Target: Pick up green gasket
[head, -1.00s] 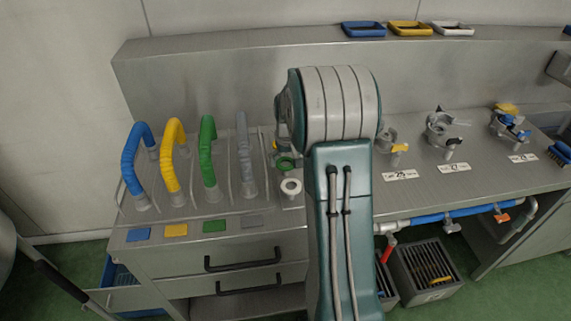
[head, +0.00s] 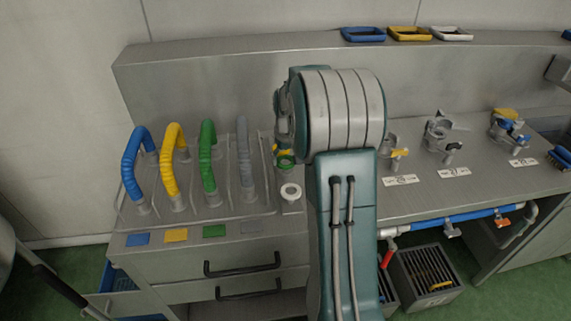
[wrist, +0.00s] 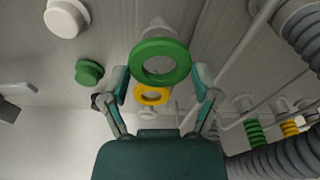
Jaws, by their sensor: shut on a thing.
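The green gasket (wrist: 182,62) is a flat ring, and in the wrist view it sits between the two teal fingertips of my gripper (wrist: 162,80). The fingers are shut on it from both sides. A yellow ring (wrist: 151,101) shows just beyond it, and a pale fitting is partly hidden behind the green ring. In the head view the green gasket (head: 285,166) is small, left of my arm, with yellow beside it. My arm hides most of the gripper there. I cannot tell whether the gasket touches anything below.
A white ring (head: 290,192) lies on the steel bench just in front. Blue, yellow, green and grey hoses (head: 208,160) stand to the left. Clamp fittings (head: 440,135) with number labels stand to the right. Small coloured trays (head: 409,34) are on the back ledge.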

